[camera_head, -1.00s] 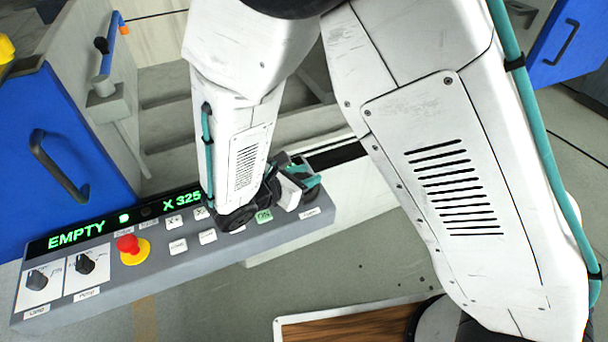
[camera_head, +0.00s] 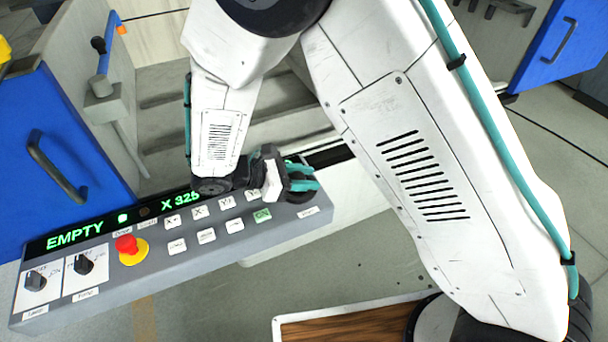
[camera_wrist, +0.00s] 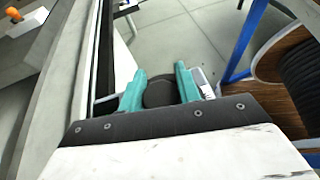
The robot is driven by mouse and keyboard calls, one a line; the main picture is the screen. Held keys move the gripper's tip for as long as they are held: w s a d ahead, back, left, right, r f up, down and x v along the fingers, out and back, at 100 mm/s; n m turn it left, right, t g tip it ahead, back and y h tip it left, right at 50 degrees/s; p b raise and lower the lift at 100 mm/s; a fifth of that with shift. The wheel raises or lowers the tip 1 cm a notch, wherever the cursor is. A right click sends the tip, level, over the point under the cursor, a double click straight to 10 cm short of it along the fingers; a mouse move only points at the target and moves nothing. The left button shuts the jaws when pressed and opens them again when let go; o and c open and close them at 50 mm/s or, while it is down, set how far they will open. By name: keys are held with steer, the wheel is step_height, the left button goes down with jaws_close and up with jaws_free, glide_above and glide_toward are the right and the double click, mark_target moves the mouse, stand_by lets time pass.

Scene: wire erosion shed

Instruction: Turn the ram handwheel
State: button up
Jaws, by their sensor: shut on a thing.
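The ram handwheel (camera_head: 301,197) is a small black round wheel at the right end of the grey control panel (camera_head: 215,255). My gripper (camera_head: 303,179) has teal fingers and is at the wheel, shut on it. In the wrist view the dark wheel (camera_wrist: 160,93) sits between the two teal fingertips of my gripper (camera_wrist: 161,88). Part of the wheel is hidden by the fingers.
The panel has a display reading EMPTY and X 325 (camera_head: 75,234), a red button (camera_head: 126,244), two black knobs and several white keys. A blue cabinet (camera_head: 50,110) stands at the left. A wood-topped surface (camera_head: 350,325) lies in front.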

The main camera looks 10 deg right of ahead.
mark_target(294, 177)
steer(key=shift+s+f+m+g, duration=0.1)
steer(key=shift+s+m+g, duration=0.05)
steer(key=shift+m+g, duration=0.6)
steer(key=shift+s+f+m+g, duration=0.1)
steer(key=shift+s+m+g, duration=0.05)
steer(key=shift+m+g, duration=0.6)
steer(key=shift+a, duration=0.1)
steer(key=o, duration=1)
steer(key=shift+r, duration=0.1)
steer(key=v, duration=0.7)
steer(key=shift+w+a+r, duration=0.1)
steer(key=shift+w+a, duration=0.1)
steer(key=shift+a, duration=0.15)
